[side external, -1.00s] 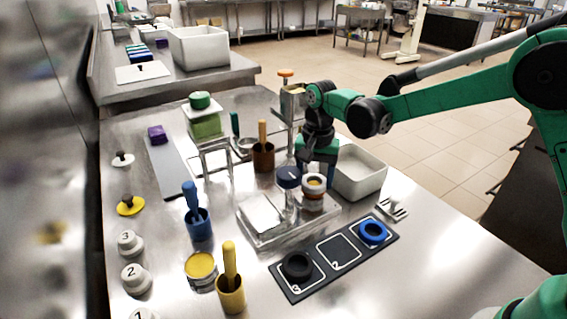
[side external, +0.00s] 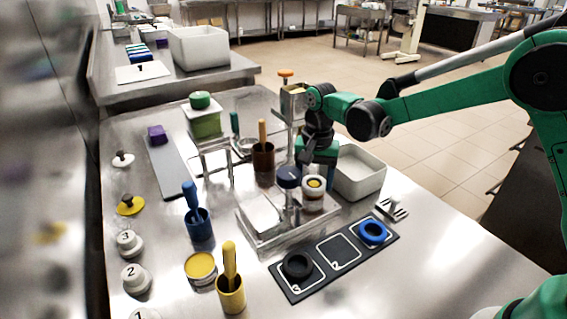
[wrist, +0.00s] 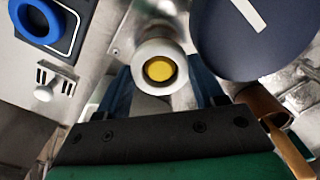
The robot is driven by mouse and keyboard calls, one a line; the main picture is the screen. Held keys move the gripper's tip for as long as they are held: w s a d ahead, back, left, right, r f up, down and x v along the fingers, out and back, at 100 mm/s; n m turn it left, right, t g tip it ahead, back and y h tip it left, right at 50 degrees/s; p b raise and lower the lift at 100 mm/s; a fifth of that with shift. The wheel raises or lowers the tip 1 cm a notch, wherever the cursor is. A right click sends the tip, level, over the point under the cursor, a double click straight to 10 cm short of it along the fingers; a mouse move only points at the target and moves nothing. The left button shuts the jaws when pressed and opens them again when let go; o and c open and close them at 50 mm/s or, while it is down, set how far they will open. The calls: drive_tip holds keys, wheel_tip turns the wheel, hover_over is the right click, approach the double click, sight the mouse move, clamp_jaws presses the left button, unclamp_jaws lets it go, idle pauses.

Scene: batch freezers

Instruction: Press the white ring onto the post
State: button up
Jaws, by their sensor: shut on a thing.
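The white ring (wrist: 160,52) is held between the blue fingers of my gripper (wrist: 165,94). In the wrist view, the yellow top of the post (wrist: 159,69) shows through the ring's hole. In the side view, the white ring (side external: 314,183) is at the top of the post, on the clear fixture base (side external: 262,238). My gripper (side external: 318,176) reaches it from behind and above, with its fingers partly hidden. I cannot tell how far down the post the ring sits.
A dark blue knob (side external: 289,176) stands close to the left of the ring and looms large in the wrist view (wrist: 250,35). A black mat (side external: 338,250) with a blue ring (side external: 373,232) and a black ring (side external: 297,265) lies in front. A white bin (side external: 358,172) is behind right.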

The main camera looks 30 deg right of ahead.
drive_tip(key=shift+f, duration=0.4)
idle(0.5)
drive_tip(key=o, duration=1.3)
drive_tip(key=shift+o, duration=0.4)
drive_tip(key=shift+r, duration=3.55)
